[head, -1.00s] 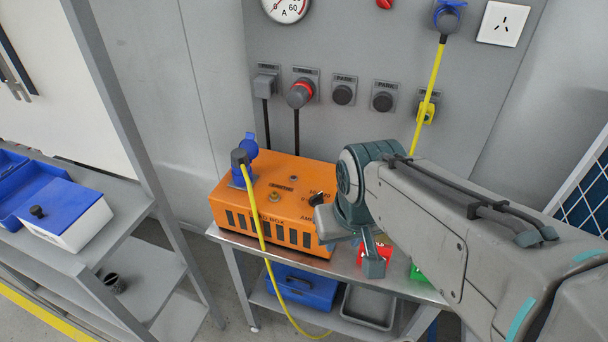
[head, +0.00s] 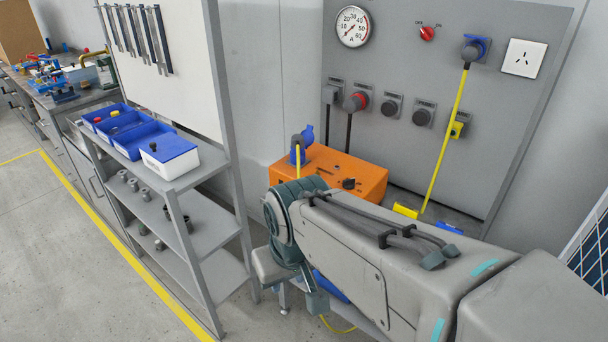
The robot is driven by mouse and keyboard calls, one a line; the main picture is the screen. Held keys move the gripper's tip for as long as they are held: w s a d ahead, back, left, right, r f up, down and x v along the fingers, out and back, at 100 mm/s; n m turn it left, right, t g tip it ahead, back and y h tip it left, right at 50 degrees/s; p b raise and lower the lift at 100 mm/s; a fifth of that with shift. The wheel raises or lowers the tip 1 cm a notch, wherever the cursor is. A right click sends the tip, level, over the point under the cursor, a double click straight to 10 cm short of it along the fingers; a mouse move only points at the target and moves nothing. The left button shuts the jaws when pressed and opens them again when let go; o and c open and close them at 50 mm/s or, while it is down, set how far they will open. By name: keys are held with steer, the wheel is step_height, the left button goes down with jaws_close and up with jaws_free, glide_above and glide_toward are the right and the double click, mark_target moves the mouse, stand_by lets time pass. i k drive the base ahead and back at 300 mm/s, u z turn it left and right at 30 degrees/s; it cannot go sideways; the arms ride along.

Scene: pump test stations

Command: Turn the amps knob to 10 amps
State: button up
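The orange load box (head: 374,184) stands on a bench against the grey panel, partly hidden behind my arm. A black knob (head: 348,183) sits on its top face, near the right side; it looks like the amps knob. Its markings are too small to read.
A blue plug (head: 303,142) with a yellow cable stands on the box's left. A shelf rack (head: 212,238) with blue bins (head: 142,141) is at the left. A red switch (head: 427,33) and sockets are on the panel. Floor is open at the far left.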

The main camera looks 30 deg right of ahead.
mark_target(348, 184)
steer(key=z, duration=0.15)
steer(key=i, duration=1)
steer(key=z, duration=0.85)
